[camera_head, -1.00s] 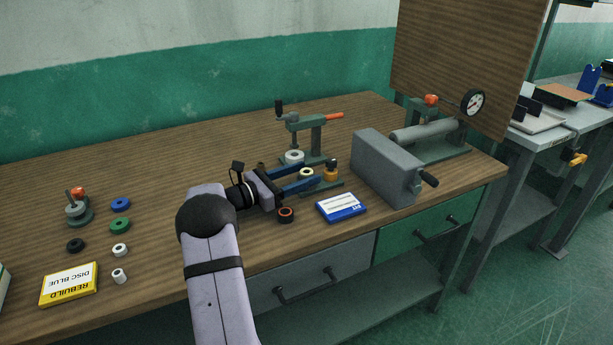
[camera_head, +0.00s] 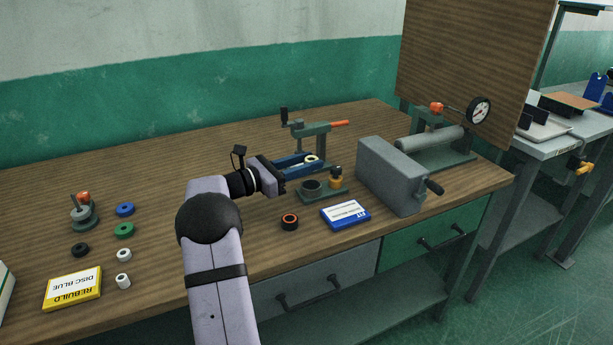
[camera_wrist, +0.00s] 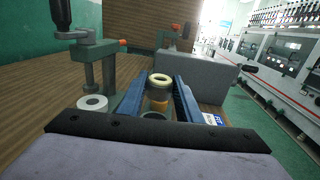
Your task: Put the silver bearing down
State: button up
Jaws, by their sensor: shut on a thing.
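My gripper (camera_head: 300,164) is shut on a pale, cream-looking ring (camera_head: 311,160), which I take for the silver bearing. In the wrist view the ring (camera_wrist: 160,80) sits between the tips of the blue fingers (camera_wrist: 160,92), held above the bench. In the head view the gripper is in front of the green arbor press (camera_head: 318,137) with the orange handle. A dark round cup (camera_head: 312,186) stands on a green fixture plate (camera_head: 331,196) nearer than the gripper. In the wrist view a whitish ring (camera_wrist: 92,103) sits at the press base; the gripper hides it in the head view.
A grey box (camera_head: 391,174) with a crank stands right of the fixture. A blue-and-white card (camera_head: 345,215) and a dark ring with an orange-red inside (camera_head: 290,222) lie in front. Several rings and a yellow box (camera_head: 72,289) are at left.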

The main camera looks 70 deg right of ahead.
aim_at(306, 161)
jog(key=shift+r, duration=1.95)
